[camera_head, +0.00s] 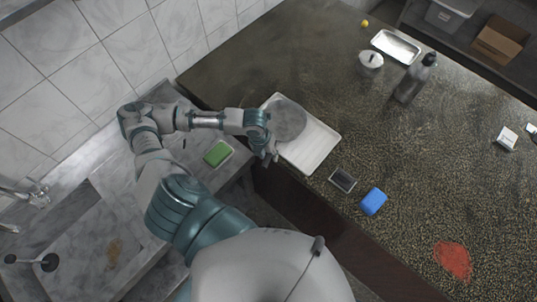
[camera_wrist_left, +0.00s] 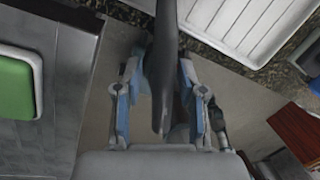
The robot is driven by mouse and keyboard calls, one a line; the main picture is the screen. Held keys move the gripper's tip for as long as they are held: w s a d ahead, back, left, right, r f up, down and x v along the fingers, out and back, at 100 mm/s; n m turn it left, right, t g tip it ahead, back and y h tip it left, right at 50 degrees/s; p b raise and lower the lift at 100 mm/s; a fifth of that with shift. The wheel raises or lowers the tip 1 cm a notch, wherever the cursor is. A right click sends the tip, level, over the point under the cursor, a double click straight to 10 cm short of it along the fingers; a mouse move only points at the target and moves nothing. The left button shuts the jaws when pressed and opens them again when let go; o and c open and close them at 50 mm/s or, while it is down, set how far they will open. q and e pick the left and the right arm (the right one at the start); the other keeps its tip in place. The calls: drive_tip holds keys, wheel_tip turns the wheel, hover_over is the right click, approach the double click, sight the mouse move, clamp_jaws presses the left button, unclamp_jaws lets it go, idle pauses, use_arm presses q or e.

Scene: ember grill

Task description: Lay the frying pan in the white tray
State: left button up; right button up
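The round grey frying pan (camera_head: 287,121) is over the upper left part of the white tray (camera_head: 312,152) in the head view. I cannot tell whether it rests on the tray or hangs just above it. My left gripper (camera_head: 268,148) is at the tray's left edge, beside the pan. In the left wrist view, the dark pan handle (camera_wrist_left: 166,60) runs between the fingers of my left gripper (camera_wrist_left: 165,70), which look closed on it. The ribbed white tray (camera_wrist_left: 238,25) shows beyond, at the top right. My right gripper is not in view.
A green sponge (camera_head: 217,153) in a dish lies left of the gripper. A small dark dish (camera_head: 342,180) and a blue block (camera_head: 373,201) lie right of the tray. A dark bottle (camera_head: 416,78), a white pot (camera_head: 370,62) and a metal tray (camera_head: 396,46) stand farther back.

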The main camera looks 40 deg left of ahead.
use_arm(q)
drive_tip(key=shift+a, duration=0.15)
drive_tip(key=shift+r, duration=0.2)
wheel_tip(320, 180, up, 11)
drive_tip(key=s+a, duration=0.1)
drive_tip(key=shift+a+r, duration=0.2)
drive_tip(key=shift+a, duration=0.1)
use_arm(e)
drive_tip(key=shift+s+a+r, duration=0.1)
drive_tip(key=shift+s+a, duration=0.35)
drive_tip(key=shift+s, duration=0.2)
use_arm(q)
drive_tip(key=shift+s, duration=0.1)
